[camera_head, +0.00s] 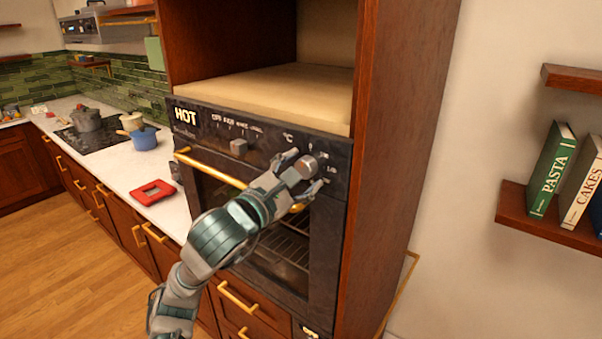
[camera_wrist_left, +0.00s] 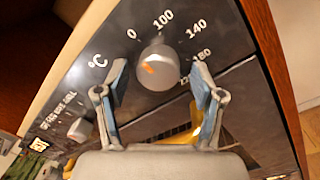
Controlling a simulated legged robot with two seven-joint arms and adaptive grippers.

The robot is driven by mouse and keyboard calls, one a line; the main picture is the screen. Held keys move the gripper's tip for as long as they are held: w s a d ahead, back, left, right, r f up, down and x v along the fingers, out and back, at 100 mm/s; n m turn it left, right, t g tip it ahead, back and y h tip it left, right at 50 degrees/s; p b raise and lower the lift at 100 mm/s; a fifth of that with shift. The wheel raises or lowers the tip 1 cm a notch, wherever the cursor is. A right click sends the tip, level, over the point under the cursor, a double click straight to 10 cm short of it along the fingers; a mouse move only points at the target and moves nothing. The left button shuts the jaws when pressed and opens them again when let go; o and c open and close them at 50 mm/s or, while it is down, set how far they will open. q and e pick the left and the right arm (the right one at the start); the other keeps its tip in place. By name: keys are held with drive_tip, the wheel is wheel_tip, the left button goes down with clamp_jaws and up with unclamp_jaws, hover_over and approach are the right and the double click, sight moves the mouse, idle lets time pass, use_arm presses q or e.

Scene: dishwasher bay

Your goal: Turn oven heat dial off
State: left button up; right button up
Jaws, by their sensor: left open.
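The heat dial (camera_head: 307,165) is a grey round knob at the right of the oven's (camera_head: 260,158) black control panel. In the left wrist view the dial (camera_wrist_left: 158,67) has an orange mark on its face and a printed scale with 0, 100, 140 and 180 around it. I cannot tell exactly which value the mark points to. My left gripper (camera_head: 304,171) is open at the dial. In the left wrist view its two fingers (camera_wrist_left: 160,82) stand on either side of the dial, with gaps visible. My right gripper is not in view.
A gold handle bar (camera_head: 225,177) crosses the oven front below the panel. The tall wooden cabinet side (camera_head: 398,140) is close on the right. A blue pot (camera_head: 144,139) stands on the counter.

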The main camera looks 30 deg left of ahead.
use_arm(q)
drive_tip(key=shift+s+r, duration=0.1)
drive_tip(key=shift+s, duration=0.5)
drive_tip(key=s+f, duration=0.1)
drive_tip(key=s, duration=0.9)
drive_tip(key=shift+s+a, duration=0.3)
drive_tip(key=shift+s, duration=0.05)
